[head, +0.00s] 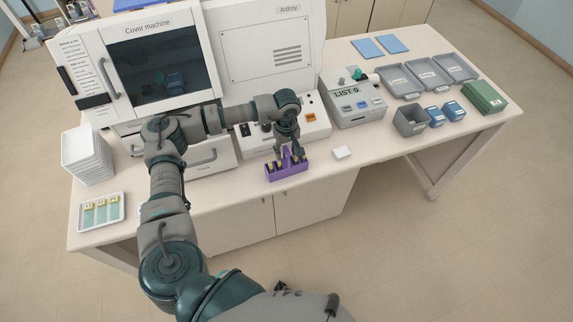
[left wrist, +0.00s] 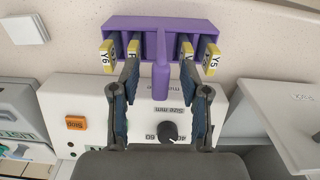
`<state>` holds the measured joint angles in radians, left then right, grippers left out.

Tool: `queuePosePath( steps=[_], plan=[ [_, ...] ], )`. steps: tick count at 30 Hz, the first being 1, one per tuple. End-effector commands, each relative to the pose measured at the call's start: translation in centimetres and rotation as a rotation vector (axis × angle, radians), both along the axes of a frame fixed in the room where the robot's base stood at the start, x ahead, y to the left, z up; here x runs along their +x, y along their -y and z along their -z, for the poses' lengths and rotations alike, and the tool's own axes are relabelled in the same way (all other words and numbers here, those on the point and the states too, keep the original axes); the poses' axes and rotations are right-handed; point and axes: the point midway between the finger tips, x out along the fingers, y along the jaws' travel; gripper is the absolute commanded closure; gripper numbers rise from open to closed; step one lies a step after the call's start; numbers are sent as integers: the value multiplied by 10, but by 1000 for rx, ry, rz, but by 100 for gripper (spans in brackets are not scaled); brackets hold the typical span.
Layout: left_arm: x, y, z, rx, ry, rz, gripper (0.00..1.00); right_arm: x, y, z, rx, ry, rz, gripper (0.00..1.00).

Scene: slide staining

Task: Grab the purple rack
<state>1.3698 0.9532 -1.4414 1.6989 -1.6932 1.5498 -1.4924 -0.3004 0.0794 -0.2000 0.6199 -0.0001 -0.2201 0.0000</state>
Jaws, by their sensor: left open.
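The purple rack (head: 287,172) stands on the table near its front edge, before the cover machine. It holds several slides with yellow labels. In the left wrist view the rack (left wrist: 160,24) lies ahead, with its upright purple handle (left wrist: 160,70) pointing toward me. My left gripper (head: 289,150) is above and behind the rack. In the left wrist view the left gripper (left wrist: 158,70) is open, one finger on each side of the handle, with visible gaps. The fingertips overlap the inner slides in the picture; I cannot tell whether they touch. My right gripper is not in view.
The cover machine (head: 140,25) stands behind my left arm. A small white block (head: 342,152) lies right of the rack. A tray of slides (head: 97,224) and stacked white trays (head: 88,160) are at left. Grey trays (head: 428,72) and a green box (head: 484,98) are at right.

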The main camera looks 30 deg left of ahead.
Motion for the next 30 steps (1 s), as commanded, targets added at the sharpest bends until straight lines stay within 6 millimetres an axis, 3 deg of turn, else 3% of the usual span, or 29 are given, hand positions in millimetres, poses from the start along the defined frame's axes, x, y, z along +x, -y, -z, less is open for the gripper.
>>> queuePosePath(
  steps=[6, 12, 30],
  plan=[
    [0, 0, 1, -1, 1, 0, 54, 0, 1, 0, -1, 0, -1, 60],
    [0, 0, 1, -1, 1, 0, 100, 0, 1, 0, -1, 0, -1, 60],
    [1, 0, -7, -2, 3, 0, 100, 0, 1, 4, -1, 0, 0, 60]
  ],
)
